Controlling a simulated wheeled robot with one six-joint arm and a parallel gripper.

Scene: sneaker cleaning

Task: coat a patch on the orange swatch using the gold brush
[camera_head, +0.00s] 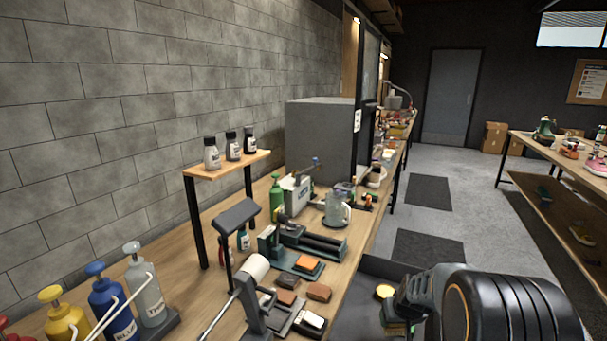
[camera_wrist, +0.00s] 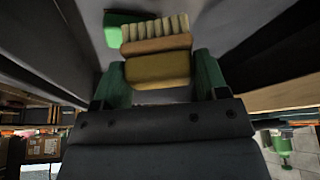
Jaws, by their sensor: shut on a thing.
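My gripper (camera_wrist: 160,78) is shut on the gold brush (camera_wrist: 158,70), with a green finger on each side of its block. The brush has a gold body, a tan band and a row of pale bristles pointing away from the wrist. In the head view my arm reaches in at the lower right, and the gripper is largely hidden there. The orange swatch (camera_head: 307,262) lies on a dark green plate on the workbench, to the left of and beyond my gripper, well apart from the brush. I cannot make out any coating on it.
Brown blocks (camera_head: 318,291) and a stand with a white roller (camera_head: 253,269) are near the swatch. A clear jug (camera_head: 336,209) stands behind it. Pump bottles (camera_head: 148,285) line the left front. A dark tray (camera_head: 352,306) lies beside the bench. The aisle at right is open.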

